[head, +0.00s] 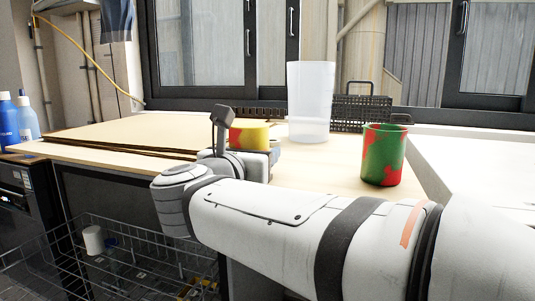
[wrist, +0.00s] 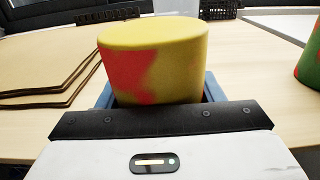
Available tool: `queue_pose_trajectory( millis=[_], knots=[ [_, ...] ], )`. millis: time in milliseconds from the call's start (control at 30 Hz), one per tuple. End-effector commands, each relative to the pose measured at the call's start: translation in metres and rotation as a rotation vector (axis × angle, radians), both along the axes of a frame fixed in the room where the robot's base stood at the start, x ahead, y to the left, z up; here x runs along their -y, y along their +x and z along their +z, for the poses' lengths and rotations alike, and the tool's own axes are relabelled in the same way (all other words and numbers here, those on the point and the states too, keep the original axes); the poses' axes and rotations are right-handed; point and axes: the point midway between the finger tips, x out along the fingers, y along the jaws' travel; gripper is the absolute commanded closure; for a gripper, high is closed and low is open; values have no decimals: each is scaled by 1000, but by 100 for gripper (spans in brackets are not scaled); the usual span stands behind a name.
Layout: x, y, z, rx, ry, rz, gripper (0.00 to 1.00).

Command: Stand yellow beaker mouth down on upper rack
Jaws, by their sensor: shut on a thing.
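The yellow beaker with red patches (wrist: 150,62) is held between the blue-edged fingers of my gripper (wrist: 158,92). A smooth, closed-looking yellow face is turned up, and no open mouth shows. In the head view the beaker (head: 250,135) is over the wooden counter beside the end of my arm; I cannot tell whether it touches the counter. My gripper (head: 268,150) is partly hidden there by my own wrist. A wire rack (head: 50,262) stands out below the counter at the lower left; I cannot tell whether it is the upper one.
A white cup (head: 93,240) and other small items are in the rack. On the counter (head: 310,172) stand a tall translucent container (head: 311,100) and a green-and-red beaker (head: 384,155). Brown boards (head: 120,137) lie left. Blue bottles (head: 25,118) stand far left. A black basket (head: 362,108) is behind.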

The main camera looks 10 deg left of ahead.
Motion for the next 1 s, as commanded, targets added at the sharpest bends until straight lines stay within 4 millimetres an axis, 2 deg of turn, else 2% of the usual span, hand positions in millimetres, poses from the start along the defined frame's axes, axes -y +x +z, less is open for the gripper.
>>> queue_pose_trajectory(
  millis=[100, 133, 433, 733, 1000],
  knots=[
    [0, 0, -2, 0, 0, 0, 61],
    [0, 0, -2, 0, 0, 0, 39],
    [0, 0, -1, 0, 0, 0, 14],
    [-1, -4, -1, 0, 0, 1, 14],
    [-5, -47, 1, 0, -1, 5, 14]
  ],
)
